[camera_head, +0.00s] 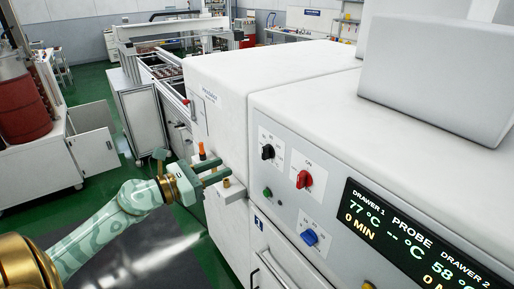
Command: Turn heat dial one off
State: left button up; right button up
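The white machine's front panel (284,212) carries a black dial (268,152), a red dial (304,179) and a blue dial (310,237). Each has a small label plate; "ON" reads above the red dial. Which one is heat dial one I cannot tell from the labels. My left gripper (225,172) is left of the panel, near the small white ledge. Its two dark green fingers point right with a gap between them, and nothing shows in it. It is apart from all the dials. My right gripper is not in view.
A dark display (415,240) reads "Drawer 1 77 °C 0 MIN". A green button (267,191) sits below the black dial. A drawer handle (270,270) sticks out below. An orange-topped part (202,151) stands close behind my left gripper. Green floor (100,85) lies open at left.

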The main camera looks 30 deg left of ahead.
aim_at(263, 151)
pick_arm(q)
jog(key=p+x, duration=0.2)
jog(key=x, duration=0.9)
jog(key=shift+w+r+p, duration=0.1)
jog(key=shift+w+p, duration=0.05)
jog(key=shift+p, duration=0.25)
jog(key=shift+w+d, duration=0.2)
jog(key=shift+w, duration=0.35)
grip_shut()
